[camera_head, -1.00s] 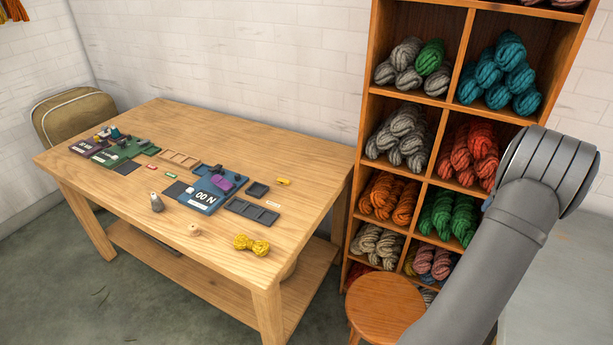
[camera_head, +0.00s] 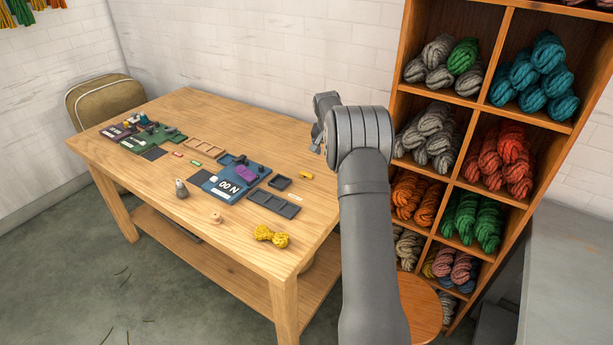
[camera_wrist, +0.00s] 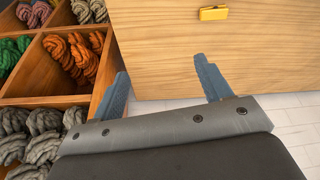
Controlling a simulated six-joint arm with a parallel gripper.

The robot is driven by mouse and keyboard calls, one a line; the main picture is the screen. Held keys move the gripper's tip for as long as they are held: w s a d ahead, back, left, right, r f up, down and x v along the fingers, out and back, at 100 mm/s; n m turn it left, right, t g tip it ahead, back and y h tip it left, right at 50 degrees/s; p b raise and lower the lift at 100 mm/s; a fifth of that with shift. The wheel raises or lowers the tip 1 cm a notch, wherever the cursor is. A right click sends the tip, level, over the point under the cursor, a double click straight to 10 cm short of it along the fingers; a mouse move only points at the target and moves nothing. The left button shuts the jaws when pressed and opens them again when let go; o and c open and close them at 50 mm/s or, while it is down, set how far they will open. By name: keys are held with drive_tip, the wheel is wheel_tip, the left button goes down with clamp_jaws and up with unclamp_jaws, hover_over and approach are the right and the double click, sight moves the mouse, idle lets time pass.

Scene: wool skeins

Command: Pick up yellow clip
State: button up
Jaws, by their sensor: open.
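The yellow clip (camera_head: 305,175) is a small yellow block. It lies on the wooden table near the right side, beyond a small dark tray. In the wrist view the yellow clip (camera_wrist: 213,13) is at the top edge, on the bare table top. My gripper (camera_wrist: 161,74) is open, with two blue-grey fingers apart and nothing between them. The clip is ahead of the fingers, clear of both. In the head view my arm is right of the table, and its fingers are mostly hidden behind the wrist.
A shelf of wool skeins (camera_head: 484,225) stands right of the table, close to my arm. A wooden stool (camera_head: 424,303) is below. Dark trays (camera_head: 274,204), a blue board (camera_head: 226,191) and yellow yarn (camera_head: 270,235) lie on the table (camera_head: 272,126).

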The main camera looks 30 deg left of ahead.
approach(305, 175)
wheel_tip(305, 175, down, 2)
drive_tip(key=shift+w+a+f+m+t, duration=0.2)
drive_tip(key=shift+m+t, duration=0.1)
drive_tip(key=shift+m, duration=0.1)
drive_tip(key=shift+x, duration=2.85)
drive_tip(key=shift+d, duration=0.15)
drive_tip(key=c, duration=1.1)
drive_tip(key=shift+o, duration=0.2)
